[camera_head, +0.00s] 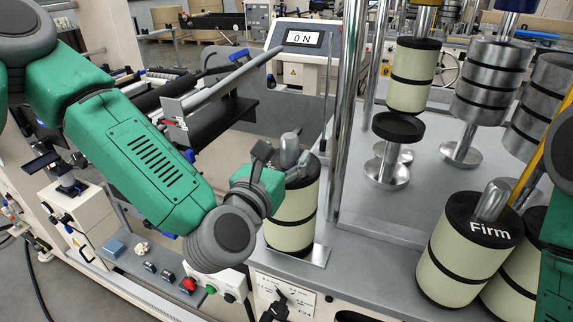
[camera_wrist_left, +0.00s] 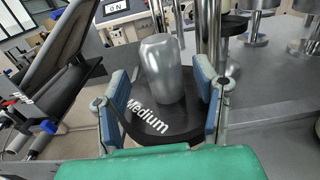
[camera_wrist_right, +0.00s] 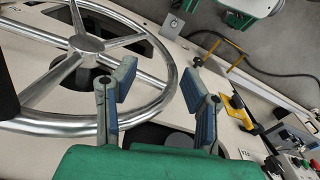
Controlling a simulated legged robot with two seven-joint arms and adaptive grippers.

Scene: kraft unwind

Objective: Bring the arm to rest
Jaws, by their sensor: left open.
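My left arm comes in from the left, and its gripper (camera_head: 277,163) is at the top of a cream weight with black bands (camera_head: 291,218). In the left wrist view the open fingers (camera_wrist_left: 163,88) stand on either side of the silver knob (camera_wrist_left: 162,68). The black top below it reads "Medium" (camera_wrist_left: 150,122). Gaps show between fingers and knob. My right gripper (camera_wrist_right: 158,80) is open and empty in the right wrist view, above a machine with a metal handwheel (camera_wrist_right: 85,45). Only part of my right arm shows at the right edge of the head view.
A cream weight marked "Firm" (camera_head: 465,250) stands at the right, with another beside it. Cream and steel weights (camera_head: 490,82) hang on posts behind. A metal post (camera_head: 347,110) rises just right of the left gripper. A display reading "ON" (camera_head: 303,38) stands at the back.

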